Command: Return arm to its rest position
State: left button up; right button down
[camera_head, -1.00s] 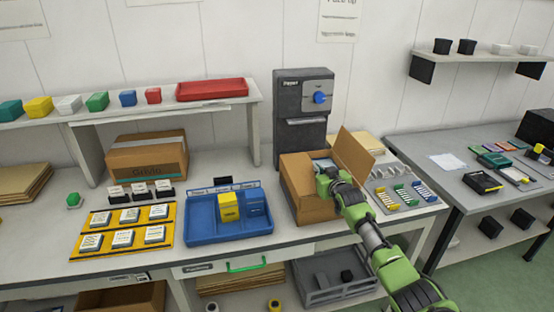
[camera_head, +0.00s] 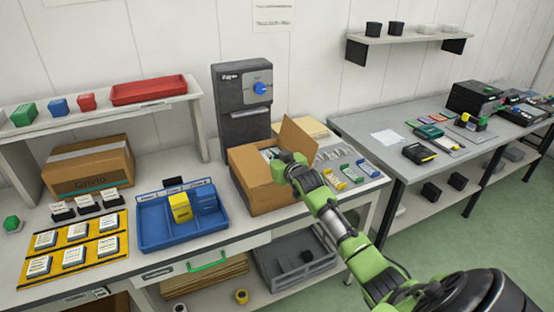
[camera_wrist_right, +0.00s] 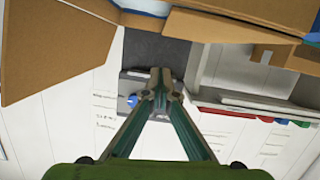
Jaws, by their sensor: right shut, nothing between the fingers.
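My right arm (camera_head: 330,215) is green and grey. It reaches from the lower right of the head view to the open cardboard box (camera_head: 262,205) on the bench. In the head view its fingers are hard to make out at the box opening. In the right wrist view my right gripper (camera_wrist_right: 161,78) has its fingertips together with nothing between them. Cardboard flaps (camera_wrist_right: 65,40) fill the top of that view. The grey dispenser with a blue knob (camera_wrist_right: 132,101) is behind the fingers. My left gripper is not in view.
A blue tray (camera_head: 155,240) with yellow and blue boxes stands left of the cardboard box. The dispenser (camera_head: 243,120) stands behind it. A second grey table (camera_head: 375,118) is at the right, with green floor (camera_head: 480,270) in front.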

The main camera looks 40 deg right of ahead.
jog(key=shift+b+v, duration=0.35)
jog(key=shift+v, duration=2)
jog(key=shift+d, duration=0.1)
